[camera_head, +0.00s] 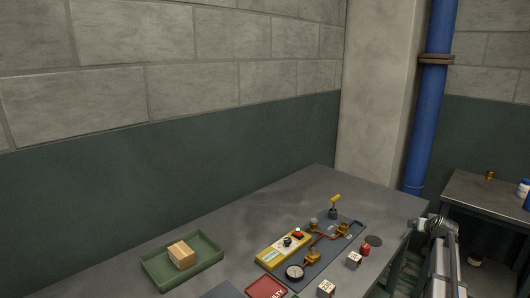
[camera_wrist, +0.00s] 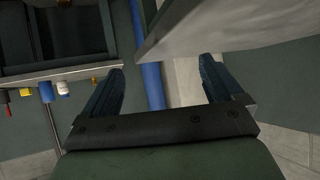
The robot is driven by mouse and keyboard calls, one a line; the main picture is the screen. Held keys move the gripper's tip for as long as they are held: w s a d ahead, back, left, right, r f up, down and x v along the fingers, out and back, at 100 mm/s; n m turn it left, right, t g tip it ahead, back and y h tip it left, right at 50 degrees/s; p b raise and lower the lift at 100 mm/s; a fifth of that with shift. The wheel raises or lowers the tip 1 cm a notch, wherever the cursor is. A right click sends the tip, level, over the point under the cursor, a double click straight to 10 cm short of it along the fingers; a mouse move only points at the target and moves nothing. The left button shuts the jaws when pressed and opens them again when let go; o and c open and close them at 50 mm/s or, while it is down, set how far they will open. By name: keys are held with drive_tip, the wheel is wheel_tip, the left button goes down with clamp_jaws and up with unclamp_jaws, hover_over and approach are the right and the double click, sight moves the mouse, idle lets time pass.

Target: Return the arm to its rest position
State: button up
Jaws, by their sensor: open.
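My gripper (camera_wrist: 160,85) is open and empty in the wrist view, its two dark fingers spread wide apart. Beyond the fingers are a grey table edge, a blue pipe and the floor. In the head view my arm is at the lower right, off the right end of the grey table (camera_head: 315,190). The fingers cannot be made out clearly there. On the table a dark board (camera_head: 325,255) carries copper piping, a yellow box (camera_head: 284,250) and a round gauge (camera_head: 295,272). The arm is apart from these parts.
A green tray (camera_head: 150,265) holds a tan box (camera_head: 182,255) at the left. Small cubes (camera_head: 354,260) and a red object (camera_head: 365,249) lie near the table's front edge. A blue pipe (camera_head: 430,110) stands behind. A side table (camera_head: 480,190) with bottles is at the right.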

drive_tip(key=s+d+f+g, duration=0.1)
drive_tip(key=s+d+f, duration=0.1)
drive_tip(key=s+f, duration=0.35)
drive_tip(key=s+a+f+g+y, duration=0.15)
drive_tip(key=s+a+f, duration=0.35)
drive_tip(key=a+f, duration=0.55)
drive_tip(key=s+a+f+n+g+y, duration=0.1)
drive_tip(key=s+a+f+g, duration=0.25)
drive_tip(key=a+f, duration=0.65)
drive_tip(key=s+a+f+g+y, duration=0.2)
drive_tip(key=s+a+f, duration=0.5)
drive_tip(key=f, duration=0.4)
drive_tip(key=s+a+f+n+g, duration=0.1)
drive_tip(key=s+a+f+g, duration=0.1)
drive_tip(key=s+a+f, duration=0.35)
drive_tip(key=s+a+f+g, duration=0.2)
drive_tip(key=s+a+f, duration=0.1)
drive_tip(key=s+a, duration=0.55)
drive_tip(key=s+a+f+n+g, duration=0.1)
drive_tip(key=s+a+g, duration=0.1)
drive_tip(key=s, duration=0.9)
drive_tip(key=s+a+f+g, duration=0.2)
drive_tip(key=s+g, duration=0.1)
drive_tip(key=s, duration=0.9)
drive_tip(key=shift+s+a+n+h, duration=0.15)
drive_tip(key=shift+a+n+h, duration=0.1)
drive_tip(key=shift+n+h, duration=0.15)
